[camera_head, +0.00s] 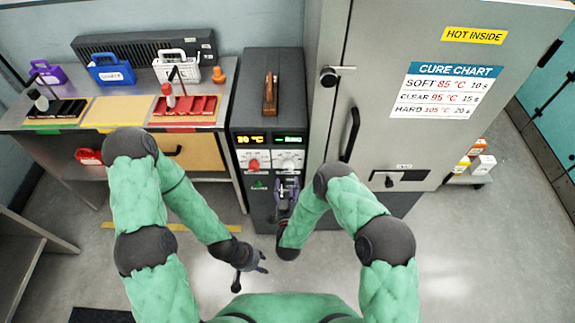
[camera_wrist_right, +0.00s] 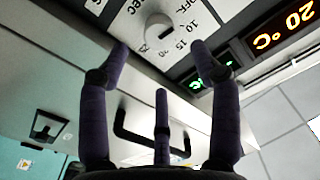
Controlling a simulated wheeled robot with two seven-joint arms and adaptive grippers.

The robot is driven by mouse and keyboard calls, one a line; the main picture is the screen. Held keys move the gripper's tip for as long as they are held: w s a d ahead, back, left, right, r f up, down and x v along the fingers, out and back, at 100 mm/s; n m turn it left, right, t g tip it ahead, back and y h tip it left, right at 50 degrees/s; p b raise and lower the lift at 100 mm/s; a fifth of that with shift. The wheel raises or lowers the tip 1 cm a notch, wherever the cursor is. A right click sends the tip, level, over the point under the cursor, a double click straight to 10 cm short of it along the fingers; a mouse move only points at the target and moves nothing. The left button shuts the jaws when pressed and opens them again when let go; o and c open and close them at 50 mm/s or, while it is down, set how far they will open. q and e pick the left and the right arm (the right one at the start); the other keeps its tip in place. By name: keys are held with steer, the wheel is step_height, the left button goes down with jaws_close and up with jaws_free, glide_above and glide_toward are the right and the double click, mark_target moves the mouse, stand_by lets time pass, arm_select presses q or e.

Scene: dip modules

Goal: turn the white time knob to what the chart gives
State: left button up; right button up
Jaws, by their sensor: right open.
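The white time knob (camera_wrist_right: 158,30) is on a white dial plate marked sec, OFF, 10, 15 and a further number; it also shows in the head view (camera_head: 288,165). I cannot tell its setting for sure. My right gripper (camera_wrist_right: 160,62) is open, its fingertips just short of the knob and apart from it; in the head view it (camera_head: 287,190) is below the knob. The cure chart (camera_head: 447,91) on the grey cabinet reads SOFT 85 °C 10 s, CLEAR 95 °C 15 s, HARD 105 °C 20 s. My left gripper (camera_head: 250,272) hangs empty over the floor, fingers spread.
The dark control unit (camera_head: 270,105) also carries a red knob (camera_head: 253,164), an orange display reading 20 °C (camera_wrist_right: 284,28) and a small green display (camera_wrist_right: 213,70). The grey cabinet (camera_head: 400,45) with its black handle (camera_head: 350,133) stands close right. A bench (camera_head: 135,80) with trays is left.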

mark_target(288, 170)
steer(key=w+b, duration=0.1)
steer(key=w, duration=0.7)
steer(key=shift+w, duration=0.35)
steer(key=c, duration=1.1)
